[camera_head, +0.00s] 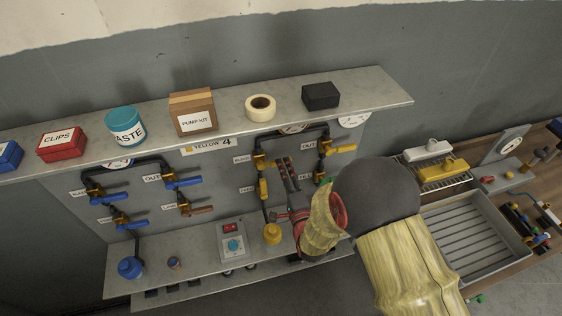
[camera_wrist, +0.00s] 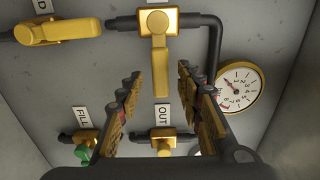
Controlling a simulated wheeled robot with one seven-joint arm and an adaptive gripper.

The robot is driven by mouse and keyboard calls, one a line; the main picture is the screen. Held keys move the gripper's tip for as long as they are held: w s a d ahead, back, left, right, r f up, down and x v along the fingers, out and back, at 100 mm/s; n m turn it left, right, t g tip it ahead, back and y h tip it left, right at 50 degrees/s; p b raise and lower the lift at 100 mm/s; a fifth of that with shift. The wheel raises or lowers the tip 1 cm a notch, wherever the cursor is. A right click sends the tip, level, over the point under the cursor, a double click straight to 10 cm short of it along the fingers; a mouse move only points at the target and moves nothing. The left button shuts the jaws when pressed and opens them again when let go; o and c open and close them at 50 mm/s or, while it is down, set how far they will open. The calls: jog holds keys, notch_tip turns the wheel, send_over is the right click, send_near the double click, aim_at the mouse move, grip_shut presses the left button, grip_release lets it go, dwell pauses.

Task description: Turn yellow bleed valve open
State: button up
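The yellow valve panel shows on the wall below the "YELLOW 4" label. My gripper (camera_head: 287,168) is in front of it. In the wrist view my gripper (camera_wrist: 159,72) is open, with one finger on each side of a yellow valve handle (camera_wrist: 159,70). This handle points down from its valve body (camera_wrist: 157,20); contact cannot be told. The full word is not visible. Below are the valve marked OUT (camera_wrist: 164,141) and the green-handled FILL valve (camera_wrist: 83,151).
A round gauge (camera_wrist: 240,87) and a black pipe (camera_wrist: 213,45) stand right of the fingers in the wrist view. A shelf (camera_head: 380,97) overhangs the panel. A lower ledge (camera_head: 185,266) holds a switch box (camera_head: 233,240) and a yellow cap (camera_head: 272,233). The blue-handled valves (camera_head: 183,182) are left.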

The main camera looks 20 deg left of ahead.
jog(key=shift+x, duration=2.05)
jog(key=shift+c, duration=0.2)
grip_shut()
